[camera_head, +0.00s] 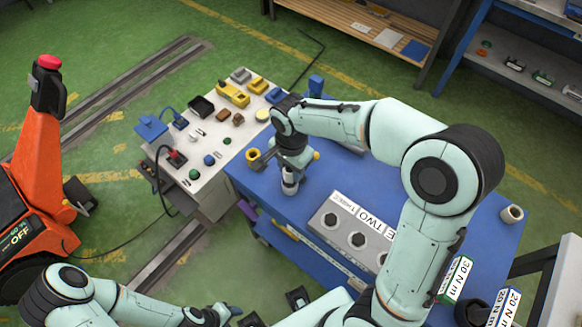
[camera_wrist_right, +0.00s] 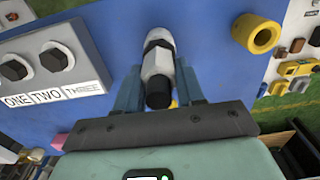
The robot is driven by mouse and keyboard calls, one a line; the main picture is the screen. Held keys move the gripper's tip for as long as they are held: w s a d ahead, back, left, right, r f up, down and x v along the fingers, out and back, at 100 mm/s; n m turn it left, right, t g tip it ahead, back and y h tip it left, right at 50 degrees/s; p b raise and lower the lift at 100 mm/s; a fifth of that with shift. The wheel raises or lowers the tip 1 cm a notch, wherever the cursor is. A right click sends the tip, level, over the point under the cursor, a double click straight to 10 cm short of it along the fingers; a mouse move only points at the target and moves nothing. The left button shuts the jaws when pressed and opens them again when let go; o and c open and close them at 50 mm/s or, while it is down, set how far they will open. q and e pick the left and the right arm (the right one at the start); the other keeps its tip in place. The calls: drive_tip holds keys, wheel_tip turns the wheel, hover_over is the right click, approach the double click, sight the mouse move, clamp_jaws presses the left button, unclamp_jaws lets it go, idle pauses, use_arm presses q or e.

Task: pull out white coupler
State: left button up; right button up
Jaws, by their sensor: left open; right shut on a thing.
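My left gripper (camera_head: 218,314) is open and empty at the bottom left, apart from the table and partly cut off by the frame edge.
A white bench (camera_head: 217,166) with several small parts adjoins the blue table (camera_head: 345,180). An orange machine (camera_head: 38,185) stands left.

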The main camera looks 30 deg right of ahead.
use_arm(q)
drive_tip(key=shift+w+r, duration=0.15)
drive_tip(key=shift+r, duration=0.1)
use_arm(e)
drive_tip(key=shift+r, duration=0.4)
use_arm(q)
drive_tip(key=shift+w+r+p, duration=0.8)
drive_tip(key=shift+r+p, duration=0.1)
drive_tip(key=shift+r, duration=0.15)
drive_tip(key=shift+w+r+p, duration=0.8)
drive_tip(key=shift+r+p, duration=0.1)
drive_tip(key=shift+r, duration=0.15)
use_arm(e)
drive_tip(key=shift+r, duration=2.95)
drive_tip(key=shift+r, duration=0.1)
drive_tip(key=shift+r, duration=0.25)
drive_tip(key=shift+r+p, duration=1.15)
drive_tip(key=shift+r, duration=1.05)
use_arm(q)
drive_tip(key=shift+t, duration=0.5)
drive_tip(key=w+r, duration=0.3)
drive_tip(key=shift+w, duration=0.3)
drive_tip(key=shift+s, duration=0.2)
use_arm(e)
drive_tip(key=shift+s+f, duration=0.1)
